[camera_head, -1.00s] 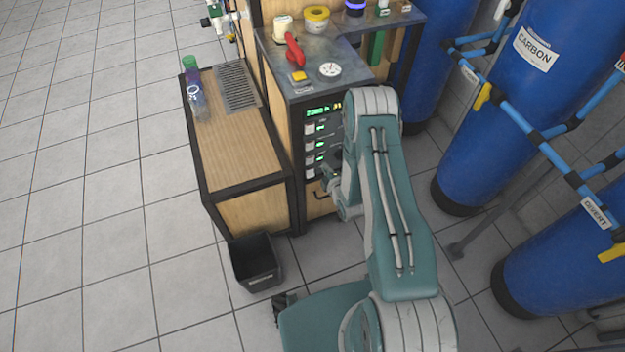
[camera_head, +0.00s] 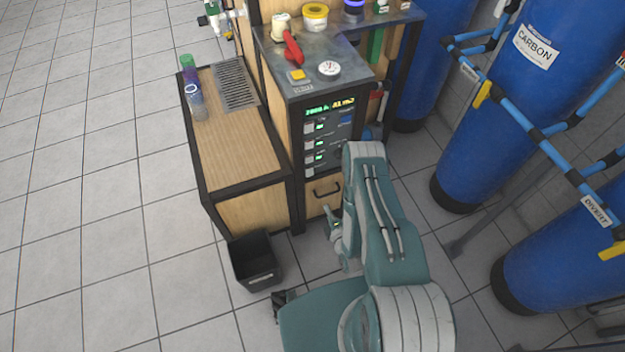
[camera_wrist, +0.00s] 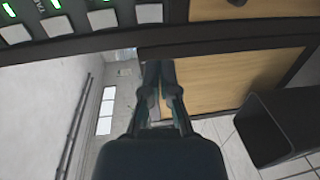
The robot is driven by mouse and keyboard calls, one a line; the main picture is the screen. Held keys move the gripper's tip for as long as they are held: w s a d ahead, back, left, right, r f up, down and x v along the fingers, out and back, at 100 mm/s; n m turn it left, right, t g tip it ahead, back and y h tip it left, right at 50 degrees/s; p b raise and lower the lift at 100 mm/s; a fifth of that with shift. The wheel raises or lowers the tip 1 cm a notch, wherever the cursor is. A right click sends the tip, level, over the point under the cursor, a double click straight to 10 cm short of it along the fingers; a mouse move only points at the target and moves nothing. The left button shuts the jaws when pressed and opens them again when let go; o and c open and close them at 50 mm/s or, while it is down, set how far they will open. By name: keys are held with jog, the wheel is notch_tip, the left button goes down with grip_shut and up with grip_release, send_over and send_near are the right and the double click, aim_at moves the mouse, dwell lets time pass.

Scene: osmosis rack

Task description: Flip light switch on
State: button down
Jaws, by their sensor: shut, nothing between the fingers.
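The control panel (camera_head: 330,138) is on the front of the rack cabinet, with green lit displays at its top. A column of pale rocker switches (camera_head: 309,146) runs down its left side, with small green lights beside several of them. The switches (camera_wrist: 103,18) also show along the top left of the wrist view, some with green lights. Which one is the light switch I cannot tell. My gripper (camera_wrist: 160,72) is shut and empty, below the panel and apart from it. In the head view my gripper (camera_head: 334,222) is partly hidden by my arm near the drawer.
A drawer with a black handle (camera_head: 326,190) is below the panel. A low wooden bench (camera_head: 235,140) stands to the left, with a black bin (camera_head: 254,262) in front. Blue tanks (camera_head: 510,100) and pipes stand at the right. The floor at the left is clear.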

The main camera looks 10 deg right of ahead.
aim_at(310, 176)
jog(key=w, duration=0.4)
jog(key=w+a+f, duration=0.1)
jog(key=w, duration=0.8)
jog(key=shift+w+a+f, duration=0.35)
jog(key=shift+w+a, duration=0.05)
jog(key=shift+w, duration=0.25)
jog(key=shift+f, duration=0.1)
